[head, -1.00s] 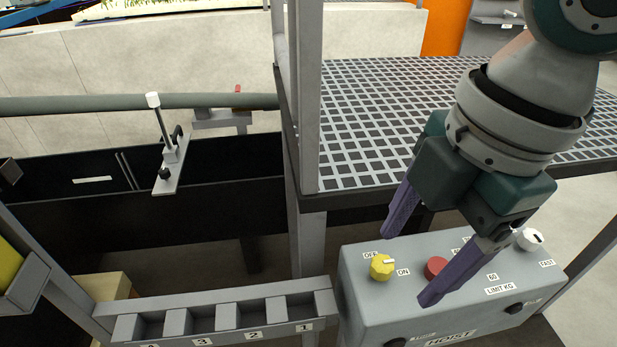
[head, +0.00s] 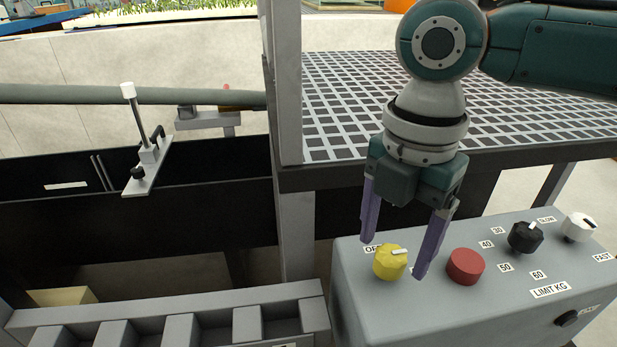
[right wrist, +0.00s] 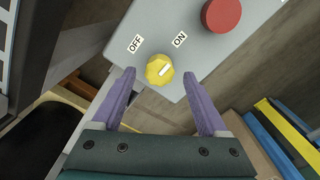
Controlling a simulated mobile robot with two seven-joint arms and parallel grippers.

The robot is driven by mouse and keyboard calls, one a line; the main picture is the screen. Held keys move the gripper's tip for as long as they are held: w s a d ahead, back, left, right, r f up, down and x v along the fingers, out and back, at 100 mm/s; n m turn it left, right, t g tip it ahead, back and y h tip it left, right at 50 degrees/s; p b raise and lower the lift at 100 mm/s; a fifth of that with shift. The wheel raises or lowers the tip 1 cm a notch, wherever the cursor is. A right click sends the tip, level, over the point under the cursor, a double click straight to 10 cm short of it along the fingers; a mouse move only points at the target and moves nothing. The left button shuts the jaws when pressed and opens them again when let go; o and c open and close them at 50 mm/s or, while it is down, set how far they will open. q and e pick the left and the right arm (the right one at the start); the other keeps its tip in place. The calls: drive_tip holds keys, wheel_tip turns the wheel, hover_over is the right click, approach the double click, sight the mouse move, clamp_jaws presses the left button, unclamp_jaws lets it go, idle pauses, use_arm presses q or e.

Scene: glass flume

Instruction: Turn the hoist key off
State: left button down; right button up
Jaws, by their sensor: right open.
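The hoist key is a yellow knob (head: 390,263) on top of the grey hoist box (head: 375,310). It also shows in the right wrist view (right wrist: 157,72), where its white mark points toward the ON label (right wrist: 180,40) and away from the OFF label (right wrist: 136,44). My right gripper (head: 394,257) points down over the knob, with its purple fingers open. In the right wrist view the knob lies between the two fingertips (right wrist: 160,74), with a gap on both sides. In the head view the right finger hides the ON label. My left gripper is not in view.
A red button (head: 465,266) sits right of the key, with a black limit dial (head: 525,237) and a white knob (head: 578,227) beyond it. A grey post (head: 290,100) and a grated platform (head: 350,110) stand behind. A slotted grey rack (head: 215,330) is at left.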

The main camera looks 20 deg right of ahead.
drive_tip(key=shift+f, duration=0.95)
drive_tip(key=shift+r, duration=0.1)
clamp_jaws()
